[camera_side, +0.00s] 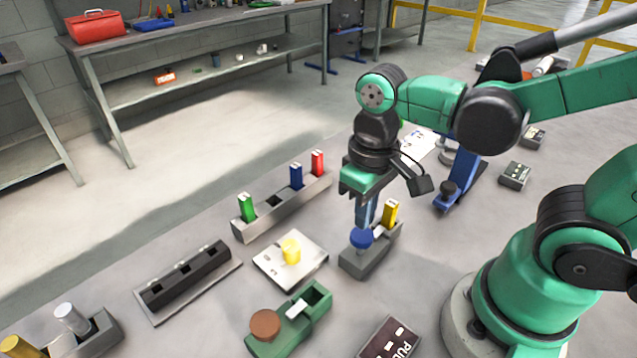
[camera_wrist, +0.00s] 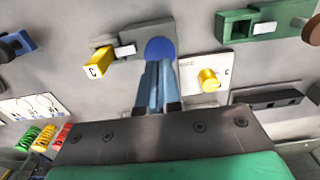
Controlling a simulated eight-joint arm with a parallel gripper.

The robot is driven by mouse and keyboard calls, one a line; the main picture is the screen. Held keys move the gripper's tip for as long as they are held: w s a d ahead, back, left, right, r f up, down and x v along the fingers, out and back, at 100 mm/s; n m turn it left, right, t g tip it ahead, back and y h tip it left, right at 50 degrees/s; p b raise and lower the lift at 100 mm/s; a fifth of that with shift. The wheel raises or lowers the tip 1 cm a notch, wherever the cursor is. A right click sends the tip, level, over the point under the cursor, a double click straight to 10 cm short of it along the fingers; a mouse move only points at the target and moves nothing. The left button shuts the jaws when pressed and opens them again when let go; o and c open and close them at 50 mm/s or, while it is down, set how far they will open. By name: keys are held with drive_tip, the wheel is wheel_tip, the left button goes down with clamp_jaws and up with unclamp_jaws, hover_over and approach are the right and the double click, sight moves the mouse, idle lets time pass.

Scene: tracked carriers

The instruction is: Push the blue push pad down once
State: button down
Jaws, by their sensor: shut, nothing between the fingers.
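The blue push pad (camera_side: 361,239) is a round disc on top of a grey block (camera_side: 352,263) in the side view. It also shows in the wrist view (camera_wrist: 160,47), just beyond my fingertips. My gripper (camera_side: 364,226) points down over the pad with its blue fingers shut and empty. The fingertips overlap the pad in both views; I cannot tell whether they touch it. In the wrist view my gripper (camera_wrist: 158,64) covers the pad's near edge. A yellow tagged piece (camera_side: 390,212) stands at the grey block's other end and shows in the wrist view (camera_wrist: 98,62).
A white plate with a yellow knob (camera_side: 291,251) lies left of the pad. A grey rack (camera_side: 275,215) holds green, blue and red pieces behind it. A green fixture (camera_side: 290,322) stands in front. A blue lever stand (camera_side: 460,180) is at the right.

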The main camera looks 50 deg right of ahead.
sight(362, 235)
drive_tip(key=shift+f, duration=1.6)
drive_tip(key=shift+r, duration=2.65)
